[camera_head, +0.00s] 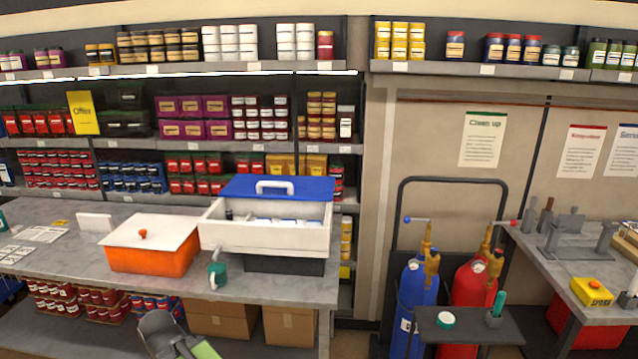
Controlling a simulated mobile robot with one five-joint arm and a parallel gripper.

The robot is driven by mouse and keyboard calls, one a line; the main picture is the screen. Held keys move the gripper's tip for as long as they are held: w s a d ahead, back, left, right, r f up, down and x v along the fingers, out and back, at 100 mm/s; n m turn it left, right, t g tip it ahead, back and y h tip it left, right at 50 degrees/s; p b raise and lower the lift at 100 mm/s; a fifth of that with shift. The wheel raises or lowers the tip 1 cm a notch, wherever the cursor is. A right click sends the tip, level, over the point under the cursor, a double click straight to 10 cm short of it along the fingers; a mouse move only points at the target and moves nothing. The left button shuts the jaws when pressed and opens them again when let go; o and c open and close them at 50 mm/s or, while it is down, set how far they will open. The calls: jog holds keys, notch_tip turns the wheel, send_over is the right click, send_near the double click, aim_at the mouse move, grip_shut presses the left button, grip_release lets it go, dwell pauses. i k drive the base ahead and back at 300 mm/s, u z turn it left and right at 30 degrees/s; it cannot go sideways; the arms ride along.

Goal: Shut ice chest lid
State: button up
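The ice chest (270,240) is a white box on the worktop at the left, near its right end. Its blue lid (300,189), with a white handle on it, sits toward the back of the box. The front part of the chest is uncovered, and a few blue and pale items show inside. Where the lid's rear edge rests cannot be made out. I see no gripper that I can clearly pick out in this view.
An orange box with a white lid (160,238) and a green mug (217,273) stand beside the chest. A grey curved object (160,330) is low in front of the worktop. Blue (415,295) and red (475,290) cylinders stand on the right. Stocked shelves line the wall.

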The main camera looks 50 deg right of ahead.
aim_at(280, 180)
jog(key=z, duration=0.3)
jog(key=i, duration=1)
jog(key=z, duration=0.1)
